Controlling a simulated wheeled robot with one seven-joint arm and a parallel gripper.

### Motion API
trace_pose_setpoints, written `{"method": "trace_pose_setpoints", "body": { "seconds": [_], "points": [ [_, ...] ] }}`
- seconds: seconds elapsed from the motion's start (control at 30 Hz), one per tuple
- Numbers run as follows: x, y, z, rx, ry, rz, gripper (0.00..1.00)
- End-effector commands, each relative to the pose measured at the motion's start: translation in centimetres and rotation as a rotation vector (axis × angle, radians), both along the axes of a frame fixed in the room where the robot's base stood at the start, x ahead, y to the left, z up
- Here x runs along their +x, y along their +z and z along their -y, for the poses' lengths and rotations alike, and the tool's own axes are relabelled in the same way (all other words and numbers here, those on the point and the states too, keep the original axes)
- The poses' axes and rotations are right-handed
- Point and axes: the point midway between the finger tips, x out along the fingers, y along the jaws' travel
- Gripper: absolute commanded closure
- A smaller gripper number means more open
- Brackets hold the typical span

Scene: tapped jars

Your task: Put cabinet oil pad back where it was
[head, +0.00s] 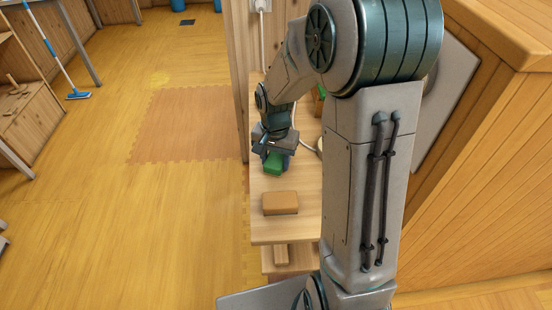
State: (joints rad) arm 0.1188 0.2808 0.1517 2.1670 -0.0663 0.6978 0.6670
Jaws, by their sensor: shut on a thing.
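My gripper (274,148) is small in the head view, over the far part of a narrow wooden shelf (262,226). It is shut on a small green block-shaped pad (273,164), which I take to be the cabinet oil pad. A dark bluish shape shows around the green pad, too small to make out. I cannot tell whether the pad touches the shelf top. A brown-orange block (280,203) lies on the shelf nearer to me, apart from the gripper. My arm hides the right part of the shelf.
Another green and orange thing (318,99) stands farther back on the shelf, partly behind my arm. A pale cord (308,134) lies near it. A wooden cabinet (480,150) stands at right. The floor (120,230) at left is open, with a blue mop (78,95) beyond.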

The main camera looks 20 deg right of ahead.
Motion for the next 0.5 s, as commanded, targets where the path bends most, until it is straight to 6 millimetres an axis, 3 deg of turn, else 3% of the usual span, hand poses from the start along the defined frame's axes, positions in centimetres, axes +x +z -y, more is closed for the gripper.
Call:
{"method": "trace_pose_setpoints", "body": {
  "seconds": [0.1, 0.13, 0.2, 0.5],
  "points": [
    [0.0, -0.38, 0.0, 0.0, 0.0, 0.0, 0.73],
    [0.01, -0.37, 0.0, 0.0, 0.0, 0.0, 0.52],
    [0.01, -0.26, 0.01, 0.0, 0.0, 0.0, 0.33],
    [0.01, -0.13, 0.01, 0.0, 0.0, 0.0, 0.33]
  ]
}}
